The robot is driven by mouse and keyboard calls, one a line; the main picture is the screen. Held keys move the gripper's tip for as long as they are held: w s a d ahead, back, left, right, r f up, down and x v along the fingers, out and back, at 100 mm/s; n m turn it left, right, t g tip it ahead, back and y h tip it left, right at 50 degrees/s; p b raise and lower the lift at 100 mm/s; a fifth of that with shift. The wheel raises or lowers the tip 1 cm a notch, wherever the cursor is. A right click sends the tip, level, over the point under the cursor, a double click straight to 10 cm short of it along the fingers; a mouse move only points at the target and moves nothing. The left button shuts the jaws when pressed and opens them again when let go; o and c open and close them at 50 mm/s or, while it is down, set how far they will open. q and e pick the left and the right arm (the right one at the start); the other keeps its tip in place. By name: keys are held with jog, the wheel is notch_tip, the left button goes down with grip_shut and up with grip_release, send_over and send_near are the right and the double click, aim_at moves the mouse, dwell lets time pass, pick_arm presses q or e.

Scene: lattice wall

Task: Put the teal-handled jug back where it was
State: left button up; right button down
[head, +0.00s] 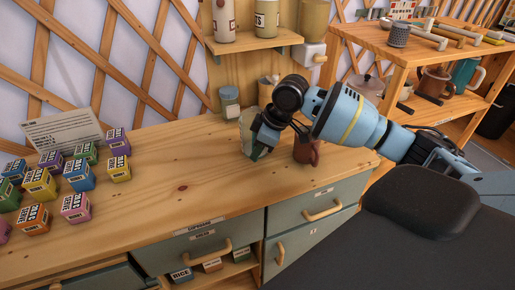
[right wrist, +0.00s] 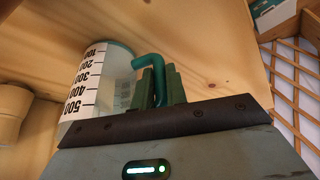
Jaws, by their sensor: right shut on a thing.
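The jug (right wrist: 102,80) is clear, with black measuring marks and a teal handle (right wrist: 152,63). In the right wrist view my right gripper (right wrist: 158,84) is shut on the handle, its green fingers either side of it. In the head view the jug (head: 246,132) shows partly behind my right gripper (head: 260,148), over the back of the wooden counter. Its base is hidden there, so I cannot tell whether it touches the counter. My left gripper is not in view.
A brown mug (head: 305,152) stands close right of the gripper on the counter (head: 190,180). A lidded jar (head: 229,102) is behind left. Several coloured blocks lie at left. A wooden shelf unit (head: 385,45) at right holds more mugs. The counter's middle is clear.

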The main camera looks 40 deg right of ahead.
jog(key=c, duration=1.4)
grip_release()
jog(key=shift+f, duration=0.1)
jog(key=shift+r, duration=0.25)
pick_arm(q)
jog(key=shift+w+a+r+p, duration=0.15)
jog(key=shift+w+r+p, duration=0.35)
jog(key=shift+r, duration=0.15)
pick_arm(e)
jog(key=v, duration=1.2)
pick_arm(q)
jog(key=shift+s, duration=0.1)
pick_arm(e)
jog(key=shift+f, duration=0.2)
